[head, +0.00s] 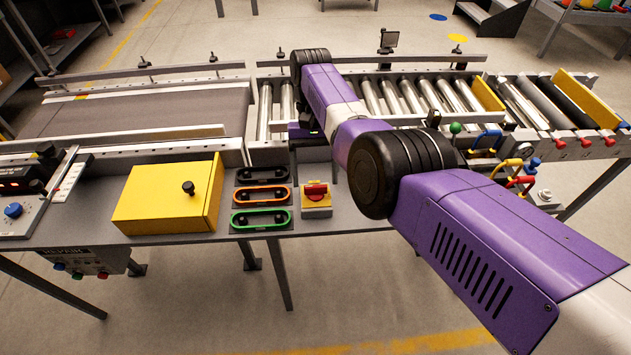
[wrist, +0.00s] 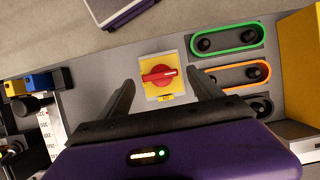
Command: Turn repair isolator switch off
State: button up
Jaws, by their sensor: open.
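The isolator switch is a yellow box with a red rotary handle (head: 316,190), standing on the grey bench right of the coloured oval handles. In the wrist view its red handle (wrist: 158,75) lies nearly level across the yellow plate, with a pale mark toward its right end. My gripper (wrist: 161,78) is open and empty. Its two dark fingers appear on either side of the switch in the wrist view, apart from the handle. The gap in depth is hard to judge. In the head view my arm hides most of the gripper.
Black, orange (head: 261,196) and green (head: 261,220) oval holders sit just left of the switch. A yellow box (head: 165,198) stands farther left. The roller conveyor (head: 400,97) runs behind. Several coloured levers (head: 510,168) stand to the right. Bare bench surrounds the switch's front.

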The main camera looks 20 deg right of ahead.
jog(key=shift+b+v, duration=1.1)
jog(key=shift+v, duration=1.7)
